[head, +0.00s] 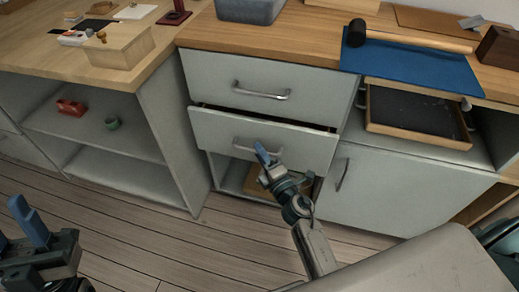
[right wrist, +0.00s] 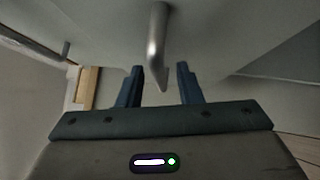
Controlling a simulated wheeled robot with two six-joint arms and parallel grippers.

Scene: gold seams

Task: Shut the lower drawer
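The lower drawer (head: 225,130) is a pale grey front under the closed upper drawer (head: 225,78). It stands pulled out a little, with a dark gap along its top edge. My right gripper (head: 263,156) is at its metal handle and hides part of it. In the right wrist view the right gripper (right wrist: 160,85) is open, and the handle (right wrist: 156,45) shows between its two blue fingers, with space on both sides. My left gripper (head: 18,232) is at the lower left, away from the drawers, with its blue fingers apart.
A cupboard door (head: 380,190) is to the right of the drawers. A wooden tray (head: 415,120) sits in the opening above it. The plank floor (head: 150,235) in front looks clear.

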